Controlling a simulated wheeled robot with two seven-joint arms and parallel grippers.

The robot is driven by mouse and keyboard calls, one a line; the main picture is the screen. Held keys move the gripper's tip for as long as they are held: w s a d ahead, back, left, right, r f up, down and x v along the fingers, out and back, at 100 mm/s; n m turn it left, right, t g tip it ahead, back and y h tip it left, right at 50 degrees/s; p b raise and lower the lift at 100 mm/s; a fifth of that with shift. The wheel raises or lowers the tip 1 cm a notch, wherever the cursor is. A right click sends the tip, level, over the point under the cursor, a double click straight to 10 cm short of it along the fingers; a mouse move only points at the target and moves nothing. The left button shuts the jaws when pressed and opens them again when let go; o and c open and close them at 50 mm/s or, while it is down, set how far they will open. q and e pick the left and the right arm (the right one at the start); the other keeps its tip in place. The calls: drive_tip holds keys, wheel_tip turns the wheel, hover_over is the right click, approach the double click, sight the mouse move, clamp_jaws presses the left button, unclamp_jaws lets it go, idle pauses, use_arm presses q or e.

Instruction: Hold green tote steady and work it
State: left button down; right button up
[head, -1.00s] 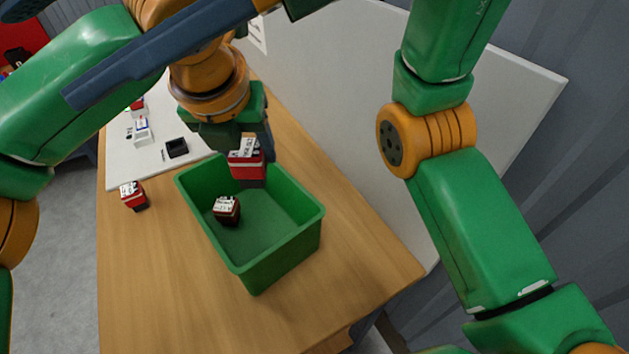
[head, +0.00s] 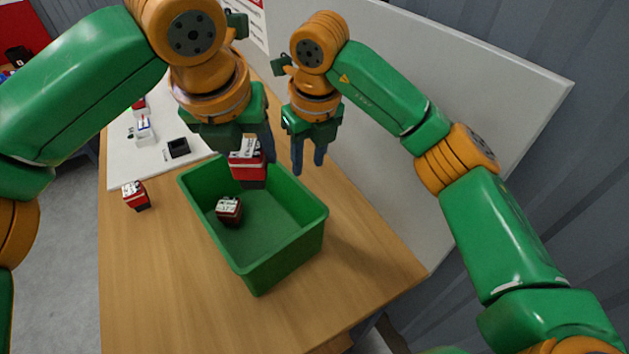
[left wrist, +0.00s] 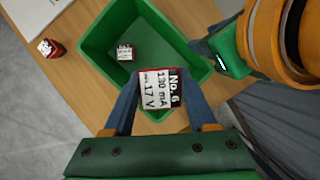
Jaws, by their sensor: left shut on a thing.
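The green tote (head: 258,268) stands open on the wooden table. One red-and-black block with a white top (head: 229,212) lies inside it on the floor. My left gripper (head: 256,152) is shut on another red, black and white block (head: 248,170), held over the tote's back part. In the left wrist view this held block (left wrist: 160,88) shows a label reading "No. 6, 130 mA, 17 V" between the fingers. My right gripper (head: 309,164) is open and empty, fingers pointing down, beyond the tote's back right rim, apart from it in the picture.
A third red block (head: 135,196) stands on the table (head: 150,270) left of the tote. A white board (head: 125,165) with a black square piece (head: 178,148) and small items lies at the back left. A white panel (head: 400,190) stands along the right. The front table is clear.

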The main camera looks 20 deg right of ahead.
drive_tip(key=s+f, duration=0.1)
drive_tip(key=f, duration=0.4)
drive_tip(key=s+f+n+g, duration=0.1)
drive_tip(key=f, duration=0.4)
drive_tip(key=s+f+g, duration=0.1)
drive_tip(key=f, duration=0.4)
drive_tip(key=shift+s+f+n, duration=0.2)
drive_tip(key=shift+n, duration=0.1)
clamp_jaws()
idle(0.5)
